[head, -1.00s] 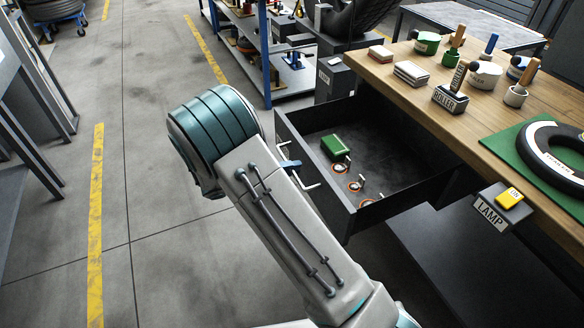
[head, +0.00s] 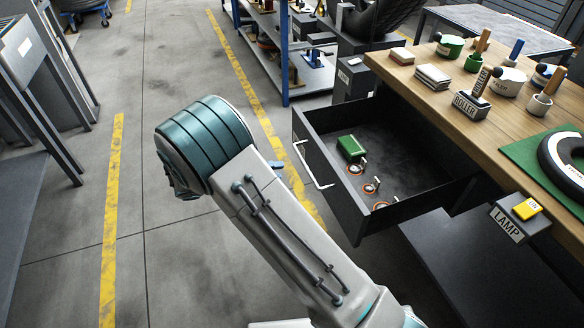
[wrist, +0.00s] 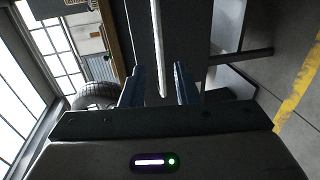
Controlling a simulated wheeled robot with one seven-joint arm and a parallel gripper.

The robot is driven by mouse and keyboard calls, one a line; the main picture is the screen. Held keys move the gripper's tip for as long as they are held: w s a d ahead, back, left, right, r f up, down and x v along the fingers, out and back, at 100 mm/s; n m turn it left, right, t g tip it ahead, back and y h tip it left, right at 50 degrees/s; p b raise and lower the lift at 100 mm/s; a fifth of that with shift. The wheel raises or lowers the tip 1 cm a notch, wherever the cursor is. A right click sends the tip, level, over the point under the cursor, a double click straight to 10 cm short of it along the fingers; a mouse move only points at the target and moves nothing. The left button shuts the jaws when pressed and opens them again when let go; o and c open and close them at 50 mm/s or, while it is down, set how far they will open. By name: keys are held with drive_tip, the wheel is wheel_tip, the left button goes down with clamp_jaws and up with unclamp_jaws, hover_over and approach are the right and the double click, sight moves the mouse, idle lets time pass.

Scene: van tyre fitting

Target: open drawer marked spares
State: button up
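A dark drawer (head: 420,146) under the wooden bench stands pulled out in the head view. Its front faces away, so no label on it can be read. Its pale bar handle (head: 313,166) sticks out from the front. Inside are a green box (head: 351,147) and several small orange-ringed pieces. My gripper (head: 279,167) is mostly hidden behind my arm, left of the handle with a gap. In the wrist view, its two blue fingers (wrist: 159,78) are apart. The handle (wrist: 160,45) appears in line between them, ahead of the dark drawer front (wrist: 190,30).
The wooden bench (head: 410,72) holds a roller block (head: 470,103), pots and a tyre on a green mat (head: 520,152). A lamp box (head: 507,222) with a yellow switch sits at its front edge. A blue-framed shelf (head: 284,60) stands behind.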

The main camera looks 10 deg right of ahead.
drive_tip(key=v, duration=0.4)
idle(0.4)
drive_tip(key=s+d+r+m+g+y+p, duration=0.1)
drive_tip(key=s+d+r+g+y+p, duration=0.25)
drive_tip(key=d+r, duration=0.45)
drive_tip(key=s+d+r+m+t+y+p, duration=0.1)
drive_tip(key=s+d+r+y+p, duration=0.4)
drive_tip(key=s+r, duration=0.3)
drive_tip(key=s+d+r+m+t+y+p, duration=0.1)
drive_tip(key=s+d+r+y+p, duration=0.4)
drive_tip(key=s+r, duration=0.3)
wheel_tip(320, 180, up, 3)
drive_tip(key=shift+s+f+y+p, duration=0.1)
drive_tip(key=shift+s+y+p, duration=0.3)
drive_tip(key=shift+y+p, duration=0.45)
drive_tip(key=shift+d, duration=0.2)
